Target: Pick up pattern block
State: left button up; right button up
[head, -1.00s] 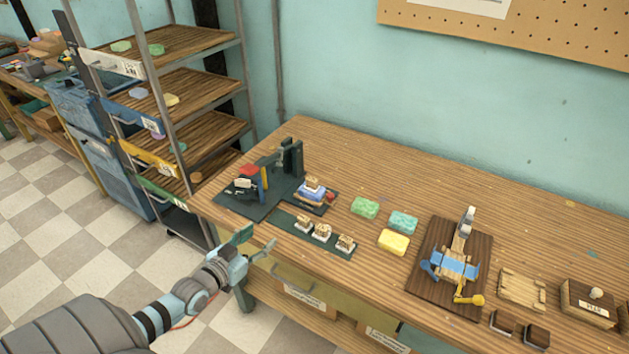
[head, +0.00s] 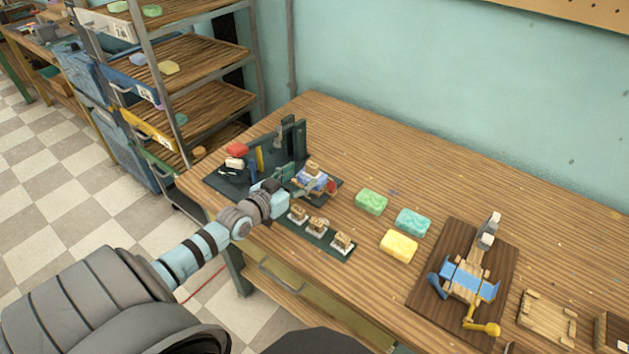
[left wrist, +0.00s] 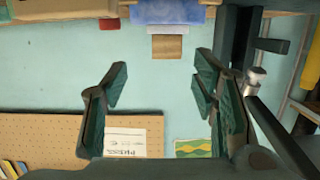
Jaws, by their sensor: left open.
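Several small wooden pattern blocks with pale bases are in view. A row of them (head: 318,225) stands on a dark green strip (head: 269,227) near the table's front edge. One more wooden block (head: 312,170) sits on the blue pad of the dark green press (head: 297,140). In the left wrist view, which looks upside down, that block (left wrist: 167,47) hangs from the top with its pale layer and the blue pad. My left gripper (head: 297,180) is open and empty beside the press pad, its fingers (left wrist: 160,78) apart, with the block beyond them. My right gripper is out of view.
Green (head: 371,201), teal (head: 412,222) and yellow (head: 398,246) soap bars lie right of the blocks. A wooden board (head: 425,290) with a blue-and-yellow device stands further right. A shelf rack (head: 190,75) is left of the table. The table's back is clear.

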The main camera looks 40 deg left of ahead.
aim_at(310, 169)
pick_arm(q)
jog(key=w+b, duration=0.1)
jog(key=w, duration=0.1)
jog(key=w+f+b, duration=0.1)
jog(key=w+b, duration=0.1)
jog(key=w+a+b, duration=0.1)
jog(key=w, duration=0.2)
jog(key=shift+f, duration=0.35)
jog(key=shift+w+r, duration=0.15)
jog(key=shift+w, duration=0.05)
jog(key=shift+s+r, duration=0.1)
jog(key=shift+c, duration=0.4)
jog(key=c, duration=1.1)
